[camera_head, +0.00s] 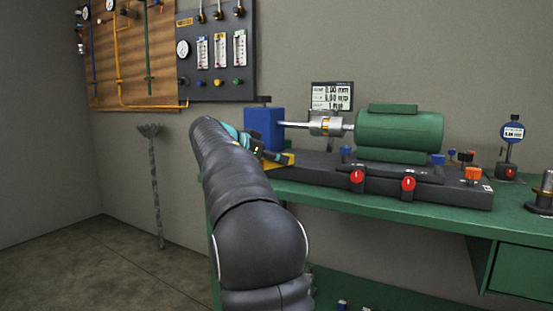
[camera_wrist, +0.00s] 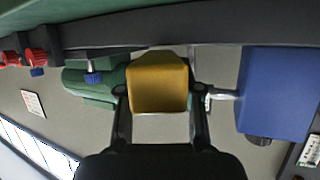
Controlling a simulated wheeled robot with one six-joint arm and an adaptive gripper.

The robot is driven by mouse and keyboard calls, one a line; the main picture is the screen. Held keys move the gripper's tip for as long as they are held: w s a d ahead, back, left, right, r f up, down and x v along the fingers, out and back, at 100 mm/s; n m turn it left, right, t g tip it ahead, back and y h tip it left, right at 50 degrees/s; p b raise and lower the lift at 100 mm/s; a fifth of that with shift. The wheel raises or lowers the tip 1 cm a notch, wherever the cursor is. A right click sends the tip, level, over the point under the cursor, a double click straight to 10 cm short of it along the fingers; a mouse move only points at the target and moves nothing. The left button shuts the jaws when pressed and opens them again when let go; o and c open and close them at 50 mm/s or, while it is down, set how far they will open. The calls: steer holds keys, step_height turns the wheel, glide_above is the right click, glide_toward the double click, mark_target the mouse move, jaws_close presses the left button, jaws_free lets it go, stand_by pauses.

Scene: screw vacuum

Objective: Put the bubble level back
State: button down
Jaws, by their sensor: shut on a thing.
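A yellow block (camera_wrist: 157,82), which I take to be the bubble level, sits between the two fingers of my gripper (camera_wrist: 159,92) in the wrist view. My gripper is shut on it. In the head view, my gripper (camera_head: 268,153) is at the left end of the black base, just below the blue block, with a small yellow part of the level (camera_head: 287,160) showing past the fingers. My arm hides part of this area. I cannot tell whether the level touches the base, and no vial shows.
A green motor (camera_head: 400,130) and a blue block (camera_head: 263,128) stand on the black base (camera_head: 430,190), joined by a shaft with a coupling (camera_head: 326,125). Red knobs (camera_head: 357,177) line its front. A dial gauge (camera_head: 513,132) stands right on the green bench (camera_head: 400,214).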

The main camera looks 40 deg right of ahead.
steer(key=shift+f, duration=0.1)
steer(key=c, duration=0.8)
jaws_free()
steer(key=shift+o, duration=0.2)
